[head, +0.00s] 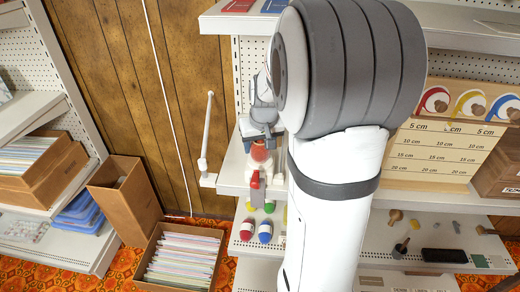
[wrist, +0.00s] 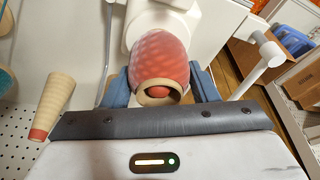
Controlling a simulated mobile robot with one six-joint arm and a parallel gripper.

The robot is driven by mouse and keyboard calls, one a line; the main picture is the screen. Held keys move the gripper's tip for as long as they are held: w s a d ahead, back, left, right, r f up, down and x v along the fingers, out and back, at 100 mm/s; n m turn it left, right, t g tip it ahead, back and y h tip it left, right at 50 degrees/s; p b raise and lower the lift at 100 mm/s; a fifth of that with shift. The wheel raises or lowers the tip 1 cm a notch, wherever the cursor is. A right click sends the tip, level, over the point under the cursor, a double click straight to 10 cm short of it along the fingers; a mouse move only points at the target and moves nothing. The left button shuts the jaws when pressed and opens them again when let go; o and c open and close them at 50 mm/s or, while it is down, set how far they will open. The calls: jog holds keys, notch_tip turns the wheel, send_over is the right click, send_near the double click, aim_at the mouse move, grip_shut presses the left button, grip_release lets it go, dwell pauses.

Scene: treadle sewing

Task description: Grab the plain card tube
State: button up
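In the wrist view my gripper (wrist: 160,88) has its two blue-grey fingers wide apart, one on each side of a red, rounded, cone-like piece with a tan ring at its near end (wrist: 155,94). I see no clear grip on it. A tan tapered tube with a red end (wrist: 57,100) stands to the left, outside the fingers; it looks like card. In the head view my gripper (head: 262,125) is above the shelf, just over a red piece (head: 260,152). My arm hides much of that shelf.
A white rail with a round knob (wrist: 263,70) lies to the right in the wrist view. Red (head: 247,229) and blue (head: 265,230) pieces sit on a lower shelf. A measuring board (head: 440,150) stands at the right. Cardboard boxes (head: 125,195) stand at the left.

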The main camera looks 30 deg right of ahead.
jog(key=c, duration=0.7)
jog(key=shift+r, duration=0.1)
